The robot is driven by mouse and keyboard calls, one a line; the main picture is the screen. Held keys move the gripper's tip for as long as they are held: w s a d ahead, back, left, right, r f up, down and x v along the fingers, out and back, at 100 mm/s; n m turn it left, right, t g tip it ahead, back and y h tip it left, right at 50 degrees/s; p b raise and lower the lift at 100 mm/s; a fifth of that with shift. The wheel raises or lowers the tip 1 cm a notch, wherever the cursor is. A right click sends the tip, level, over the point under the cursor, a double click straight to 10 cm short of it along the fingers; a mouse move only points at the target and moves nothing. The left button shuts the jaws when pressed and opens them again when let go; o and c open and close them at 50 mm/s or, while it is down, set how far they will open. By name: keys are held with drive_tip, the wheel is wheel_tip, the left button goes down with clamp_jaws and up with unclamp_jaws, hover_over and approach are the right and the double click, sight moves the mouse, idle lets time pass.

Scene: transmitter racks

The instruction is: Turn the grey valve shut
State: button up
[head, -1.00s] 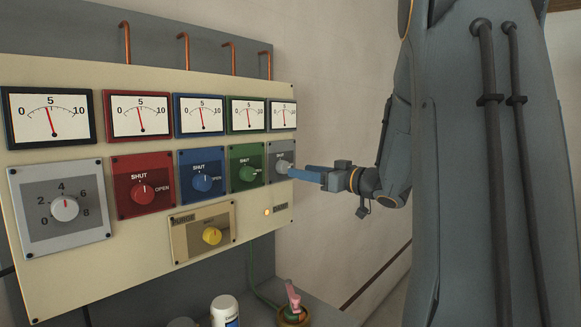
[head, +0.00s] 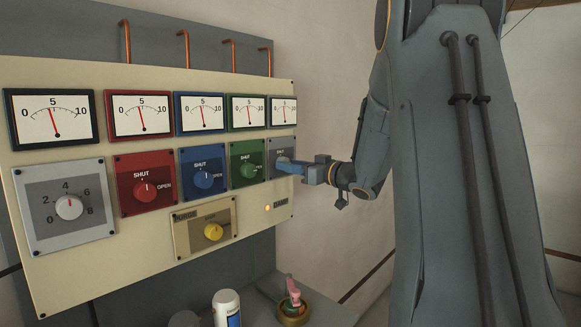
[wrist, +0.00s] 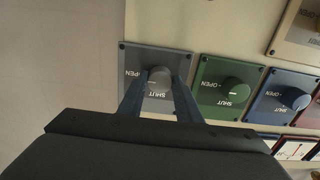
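The grey valve is a round grey knob (wrist: 160,77) on a grey square plate (wrist: 179,61) marked SHUT and OPEN. In the head view, its plate (head: 287,146) is the rightmost of the row, and my gripper (head: 280,161) hides most of the knob. In the wrist view, the two fingertips of my gripper (wrist: 158,80) stand on either side of the knob, close against it. I cannot tell whether they press on it. The knob's pointer is not clear to see.
The green valve (head: 248,170), blue valve (head: 205,180) and red valve (head: 145,190) sit to the left of it. A yellow purge knob (head: 213,232) is below. Gauges line the top. A white bottle (head: 227,306) stands below the panel. Bare wall is at right.

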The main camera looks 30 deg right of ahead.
drive_tip(key=shift+n, duration=0.3)
drive_tip(key=n+b, duration=1.6)
drive_tip(key=n, duration=0.1)
drive_tip(key=shift+d, duration=0.1)
drive_tip(key=shift+n, duration=0.3)
idle(0.4)
drive_tip(key=o, duration=1)
drive_tip(key=shift+o, duration=0.2)
drive_tip(key=shift+r, duration=0.1)
